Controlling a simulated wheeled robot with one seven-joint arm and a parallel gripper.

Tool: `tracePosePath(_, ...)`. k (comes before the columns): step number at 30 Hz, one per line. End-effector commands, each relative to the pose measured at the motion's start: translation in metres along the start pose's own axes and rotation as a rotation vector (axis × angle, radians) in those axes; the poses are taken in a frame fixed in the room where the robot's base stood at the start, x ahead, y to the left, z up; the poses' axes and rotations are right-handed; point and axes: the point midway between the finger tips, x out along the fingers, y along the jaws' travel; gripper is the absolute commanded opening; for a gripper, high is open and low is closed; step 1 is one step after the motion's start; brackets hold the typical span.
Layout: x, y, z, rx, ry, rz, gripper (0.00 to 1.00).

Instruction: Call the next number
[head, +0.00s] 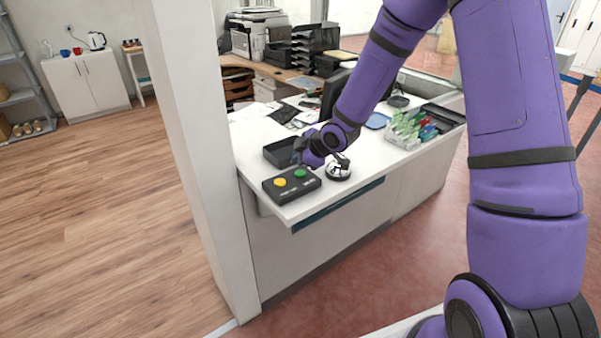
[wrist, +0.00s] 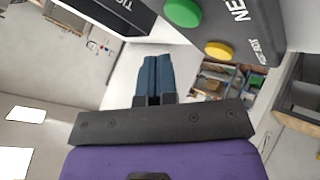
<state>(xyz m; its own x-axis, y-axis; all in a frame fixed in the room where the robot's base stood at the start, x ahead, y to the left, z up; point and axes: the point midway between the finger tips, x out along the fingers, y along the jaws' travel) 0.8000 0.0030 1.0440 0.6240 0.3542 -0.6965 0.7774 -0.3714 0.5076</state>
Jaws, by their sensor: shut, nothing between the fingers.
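A dark button box (head: 285,195) sits on the counter's near left end, with a yellow button (head: 279,182) and a green button (head: 300,174). In the wrist view, the green button (wrist: 182,12) has large lettering beginning "NE" beside it, partly cut off. The yellow button (wrist: 219,50) has smaller lettering that I cannot read surely. My gripper (wrist: 157,60) is shut and empty, its blue fingers beside the box and apart from both buttons in that picture. In the head view my wrist is just behind the box, and the fingertips are hard to make out.
A silver bell (head: 338,171) stands right of the box, close to my wrist. A rack of colourful items (head: 411,130) stands farther right on the white counter (head: 345,190). A white pillar (head: 196,150) rises at left.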

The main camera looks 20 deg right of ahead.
Motion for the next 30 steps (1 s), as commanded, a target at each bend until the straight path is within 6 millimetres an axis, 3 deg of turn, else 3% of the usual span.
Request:
tracePosePath(13, -0.026, 0.019, -0.018, 0.000, 0.001, 0.001, 0.00)
tracePosePath(30, -0.028, 0.020, -0.020, 0.001, 0.000, 0.000, 0.00)
